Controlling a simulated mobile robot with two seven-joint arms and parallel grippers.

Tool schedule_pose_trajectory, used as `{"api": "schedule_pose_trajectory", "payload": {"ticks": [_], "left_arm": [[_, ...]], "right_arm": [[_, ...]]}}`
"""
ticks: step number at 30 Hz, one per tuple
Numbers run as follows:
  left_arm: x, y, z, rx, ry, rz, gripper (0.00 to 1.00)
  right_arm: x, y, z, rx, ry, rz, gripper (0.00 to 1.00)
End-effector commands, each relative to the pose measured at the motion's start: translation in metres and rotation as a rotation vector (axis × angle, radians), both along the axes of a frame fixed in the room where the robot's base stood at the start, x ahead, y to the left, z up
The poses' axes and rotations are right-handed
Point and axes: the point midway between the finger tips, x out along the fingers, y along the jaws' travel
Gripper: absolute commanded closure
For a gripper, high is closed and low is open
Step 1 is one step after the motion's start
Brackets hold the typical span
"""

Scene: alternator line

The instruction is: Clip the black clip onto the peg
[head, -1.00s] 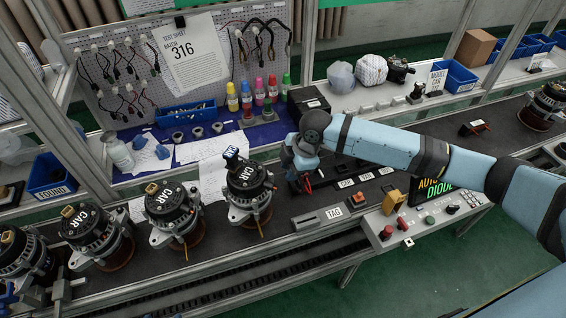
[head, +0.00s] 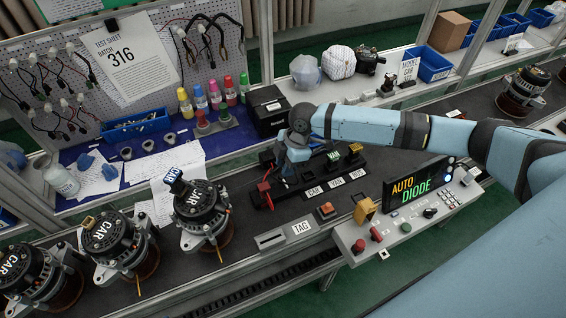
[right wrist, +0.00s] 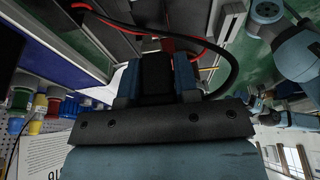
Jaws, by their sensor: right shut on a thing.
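My right gripper (head: 287,177) is above the back part of the bench, beside a black stand (head: 262,200). In the right wrist view its jaws (right wrist: 157,78) are shut on a black block, which I take for the black clip (right wrist: 156,75). In the head view the gripper and wrist hide the held clip. A red clip (head: 265,188) is at the stand, just left of the gripper. I cannot make out the peg clearly; the gripper may cover it. My left gripper is not in view.
Alternators (head: 201,212) stand in a row at the left. A control panel (head: 410,215) with an AUTO DIODE display is at the front right. Red and black leads (right wrist: 232,60) run near the jaws.

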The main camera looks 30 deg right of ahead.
Motion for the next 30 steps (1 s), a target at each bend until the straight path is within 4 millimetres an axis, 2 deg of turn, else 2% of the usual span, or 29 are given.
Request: {"api": "schedule_pose_trajectory", "payload": {"ticks": [10, 17, 30], "left_arm": [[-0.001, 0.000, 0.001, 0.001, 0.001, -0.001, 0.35], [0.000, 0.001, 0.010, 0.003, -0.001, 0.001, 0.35], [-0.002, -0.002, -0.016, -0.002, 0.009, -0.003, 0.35]], "right_arm": [[0.000, 0.000, 0.000, 0.000, 0.000, 0.000, 1.00], [0.000, 0.000, 0.002, 0.000, 0.001, -0.001, 1.00], [0.000, 0.000, -0.043, 0.000, 0.000, 0.000, 1.00]]}}
